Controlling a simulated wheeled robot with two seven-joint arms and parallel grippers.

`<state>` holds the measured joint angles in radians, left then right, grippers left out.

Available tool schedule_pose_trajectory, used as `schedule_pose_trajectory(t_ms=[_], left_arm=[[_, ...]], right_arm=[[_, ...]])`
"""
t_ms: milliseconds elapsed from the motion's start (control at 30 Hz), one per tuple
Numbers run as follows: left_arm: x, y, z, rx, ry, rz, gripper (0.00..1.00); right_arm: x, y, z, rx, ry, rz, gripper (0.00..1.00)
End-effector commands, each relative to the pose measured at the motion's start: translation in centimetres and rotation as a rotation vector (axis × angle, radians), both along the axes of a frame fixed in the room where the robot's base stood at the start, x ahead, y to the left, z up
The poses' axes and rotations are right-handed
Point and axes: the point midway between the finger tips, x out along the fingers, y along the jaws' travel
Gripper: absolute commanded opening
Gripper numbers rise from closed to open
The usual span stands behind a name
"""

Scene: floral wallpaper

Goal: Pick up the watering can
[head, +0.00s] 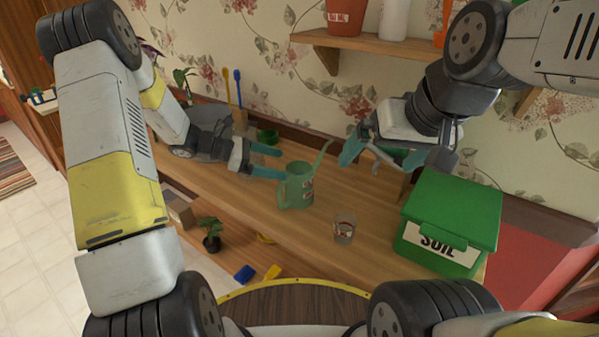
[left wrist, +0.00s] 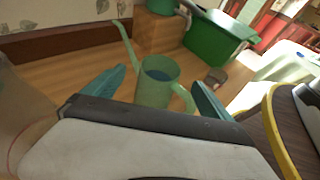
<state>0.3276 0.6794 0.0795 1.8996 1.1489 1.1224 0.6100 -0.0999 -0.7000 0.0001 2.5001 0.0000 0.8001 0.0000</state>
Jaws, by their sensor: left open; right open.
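The green watering can (head: 298,188) stands upright on the wooden table, its long spout pointing up to the right. My left gripper (head: 266,161) is open just left of the can, its teal fingers pointing toward it. In the left wrist view the can (left wrist: 157,82) appears beyond and between the two open fingers (left wrist: 155,92), with its spout to the left and its handle near the right finger. I cannot tell whether a finger touches the can. My right gripper (head: 362,152) is open above the table, right of the spout, and appears empty.
A green soil box (head: 455,212) stands at the table's right end. A clear glass (head: 344,227) stands in front of the can. A wall shelf (head: 370,45) hangs above. The table's front middle (head: 300,235) is clear.

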Motion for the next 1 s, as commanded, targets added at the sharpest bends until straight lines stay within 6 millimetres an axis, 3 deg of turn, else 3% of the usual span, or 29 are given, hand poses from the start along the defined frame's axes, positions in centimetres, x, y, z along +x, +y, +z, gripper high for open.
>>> schedule_pose_trajectory(t_ms=[100,367,667,900,1000], left_arm=[[0.2,-1.7,-0.7,0.000,0.002,-0.004,0.95],[0.4,-3.2,-1.3,0.001,-0.001,-0.004,0.95],[0.9,-7.0,-2.7,0.001,-0.001,-0.004,0.95],[1.0,-7.4,-2.8,0.002,-0.001,-0.002,0.95],[1.0,-7.4,-2.8,0.002,-0.001,-0.002,0.78]], right_arm=[[0.0,0.0,0.0,0.000,0.000,0.000,1.00],[0.0,0.0,0.0,0.000,0.000,0.000,1.00],[0.0,0.0,0.0,0.000,0.000,0.000,1.00],[0.0,0.0,0.0,0.000,0.000,0.000,1.00],[0.0,0.0,0.0,0.000,0.000,0.000,1.00]])
